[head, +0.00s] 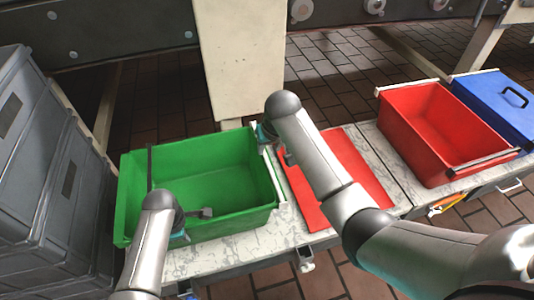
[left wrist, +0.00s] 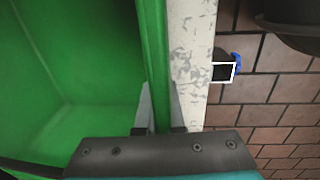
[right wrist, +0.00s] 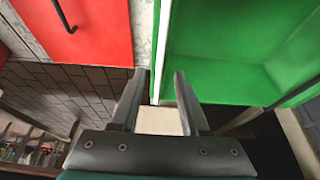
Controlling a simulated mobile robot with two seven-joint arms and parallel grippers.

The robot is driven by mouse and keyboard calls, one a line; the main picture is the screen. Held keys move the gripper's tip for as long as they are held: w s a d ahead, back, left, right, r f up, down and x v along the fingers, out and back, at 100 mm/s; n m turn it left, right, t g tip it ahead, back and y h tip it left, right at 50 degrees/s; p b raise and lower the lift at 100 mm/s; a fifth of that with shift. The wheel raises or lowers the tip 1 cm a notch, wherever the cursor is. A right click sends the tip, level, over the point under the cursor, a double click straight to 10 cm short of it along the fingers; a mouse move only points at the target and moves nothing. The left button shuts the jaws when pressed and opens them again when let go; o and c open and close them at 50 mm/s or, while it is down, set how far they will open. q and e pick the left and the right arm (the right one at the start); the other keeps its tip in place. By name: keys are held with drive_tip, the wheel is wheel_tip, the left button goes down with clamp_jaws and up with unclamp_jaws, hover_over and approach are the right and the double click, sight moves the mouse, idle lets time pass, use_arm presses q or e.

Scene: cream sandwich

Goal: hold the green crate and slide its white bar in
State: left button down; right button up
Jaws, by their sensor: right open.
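The green crate (head: 215,205) stands upright and empty on the table. A white bar (head: 270,168) lies along its right rim and also shows in the right wrist view (right wrist: 159,45). My left gripper (head: 183,232) is at the crate's front wall; in the left wrist view its fingers (left wrist: 160,100) are closed on both sides of that wall. My right gripper (head: 264,134) is at the crate's back right corner. In the right wrist view its fingers (right wrist: 157,85) are spread, with the bar's end between them. Whether either finger touches the bar cannot be told.
A red mat (head: 365,170) lies right of the green crate, partly behind my right arm. Grey crates (head: 55,170) are stacked left. A cream post (head: 240,60) stands close behind.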

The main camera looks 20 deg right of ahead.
sight(265, 157)
drive_tip(key=shift+x, duration=3)
drive_tip(key=shift+c, duration=0.2)
clamp_jaws()
drive_tip(key=shift+a, duration=0.1)
